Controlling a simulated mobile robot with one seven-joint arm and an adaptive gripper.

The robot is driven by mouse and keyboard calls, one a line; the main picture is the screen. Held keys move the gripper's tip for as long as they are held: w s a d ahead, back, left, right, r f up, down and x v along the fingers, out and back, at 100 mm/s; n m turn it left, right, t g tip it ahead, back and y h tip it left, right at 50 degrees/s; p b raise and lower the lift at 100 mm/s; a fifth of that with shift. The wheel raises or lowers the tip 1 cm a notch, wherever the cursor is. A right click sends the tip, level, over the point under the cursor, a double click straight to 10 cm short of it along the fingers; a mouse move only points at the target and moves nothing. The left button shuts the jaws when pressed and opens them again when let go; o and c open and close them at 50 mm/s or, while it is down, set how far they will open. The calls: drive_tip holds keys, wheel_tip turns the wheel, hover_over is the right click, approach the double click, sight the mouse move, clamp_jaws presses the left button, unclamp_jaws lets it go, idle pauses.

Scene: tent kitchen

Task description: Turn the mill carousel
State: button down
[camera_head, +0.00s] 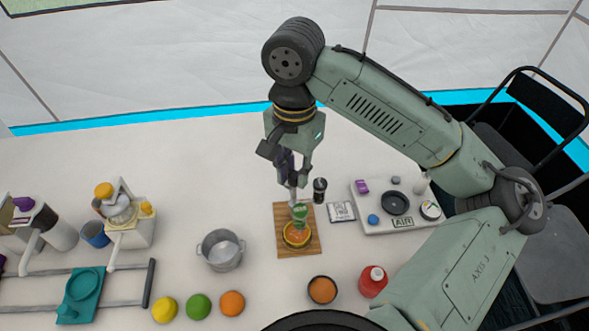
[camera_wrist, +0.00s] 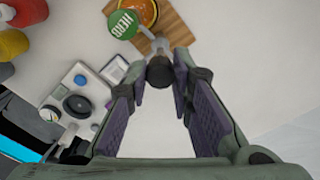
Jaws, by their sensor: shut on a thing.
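A round green piece marked HERB (camera_wrist: 124,25) shows in the wrist view; it is also above the wooden board in the head view (camera_head: 299,213). A grey shank (camera_wrist: 147,38) runs from beside it to a dark knob (camera_wrist: 160,72). My gripper (camera_head: 292,190) points down over the back of the board, its two fingers on either side of the knob in the wrist view (camera_wrist: 160,78); it is shut on the knob. Under the green piece is an orange and yellow round item (camera_head: 297,236) on the board (camera_head: 284,250). I cannot tell how these parts join.
A black-and-silver mill (camera_head: 320,190) stands right of the board, beside a small pad (camera_head: 341,211). A white tray (camera_head: 372,227) with several items lies farther right.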

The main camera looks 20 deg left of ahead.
drive_tip(key=shift+m, duration=0.5)
drive_tip(key=c, duration=1.4)
unclamp_jaws()
wheel_tip(320, 180, up, 12)
